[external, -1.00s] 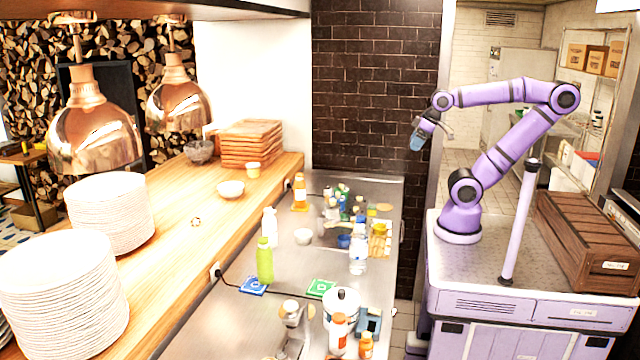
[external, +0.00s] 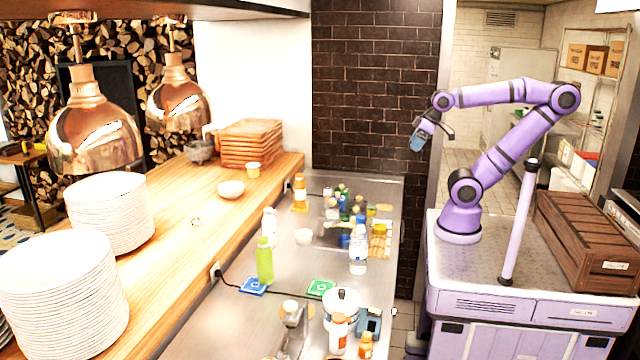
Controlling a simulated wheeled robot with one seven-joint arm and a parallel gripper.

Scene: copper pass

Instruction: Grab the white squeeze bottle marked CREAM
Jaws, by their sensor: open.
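A plain white bottle (external: 269,226) stands upright on the steel counter, behind a lime-green bottle (external: 264,262) that partly covers it. Another white bottle with an orange-red top (external: 338,336) stands at the near end of the counter. The lettering on both is too small to read, so I cannot tell which is marked CREAM. My gripper (external: 433,143) is open and empty. It hangs high in the air to the right of the counter, well apart from all the bottles.
The steel counter (external: 300,265) also bears a clear water bottle (external: 358,252), a white pot (external: 341,304), a tap (external: 291,318) and a cluster of several bottles farther back. A wooden ledge with plate stacks (external: 108,210) runs along the left.

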